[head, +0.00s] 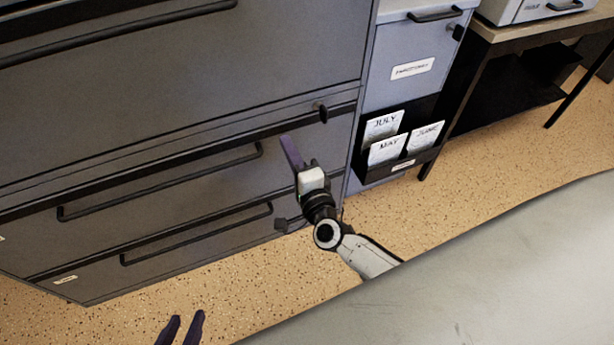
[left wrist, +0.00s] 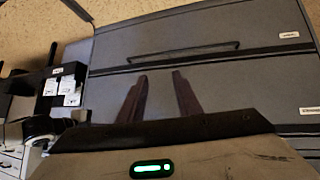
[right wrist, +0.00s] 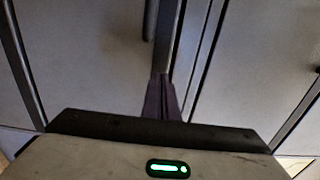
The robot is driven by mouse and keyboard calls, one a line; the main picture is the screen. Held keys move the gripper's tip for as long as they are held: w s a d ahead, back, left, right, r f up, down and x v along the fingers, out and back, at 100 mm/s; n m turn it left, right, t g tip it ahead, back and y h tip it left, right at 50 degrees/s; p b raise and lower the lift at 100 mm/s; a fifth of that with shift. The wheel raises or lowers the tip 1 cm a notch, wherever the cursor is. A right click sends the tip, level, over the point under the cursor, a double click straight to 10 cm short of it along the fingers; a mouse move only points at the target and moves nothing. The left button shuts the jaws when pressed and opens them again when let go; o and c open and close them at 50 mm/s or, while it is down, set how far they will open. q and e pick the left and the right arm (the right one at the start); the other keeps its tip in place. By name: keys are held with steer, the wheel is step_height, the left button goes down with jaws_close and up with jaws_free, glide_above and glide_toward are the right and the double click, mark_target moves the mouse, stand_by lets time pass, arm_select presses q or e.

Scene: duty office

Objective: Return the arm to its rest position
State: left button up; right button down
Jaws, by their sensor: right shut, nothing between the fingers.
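My right gripper (head: 286,140) is shut and empty. It is in front of the grey drawer cabinet (head: 200,110), near the edge between its drawers, with its arm coming in from the right. Its closed dark purple fingers also show in the right wrist view (right wrist: 164,80), pointing at the cabinet front. I cannot tell whether they touch it. My left gripper (head: 187,316) is low at the bottom edge of the head view, over the floor. In the left wrist view its two fingers (left wrist: 160,75) stand apart with nothing between them, facing the cabinet.
The cabinet drawers with black bar handles (head: 165,180) look shut. A blue-grey cabinet (head: 400,45) stands to the right, with a black rack (head: 425,160) of month cards. A table (head: 500,32) holds a light-coloured device. A pale surface (head: 480,270) fills the lower right. Speckled floor (head: 250,280) is clear.

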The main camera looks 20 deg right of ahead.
arm_select(q)
steer(key=shift+s+a+r+p, duration=0.1)
steer(key=shift+p, duration=0.35)
arm_select(e)
steer(key=s, duration=1)
steer(key=shift+s, duration=0.4)
steer(key=shift+a, duration=0.15)
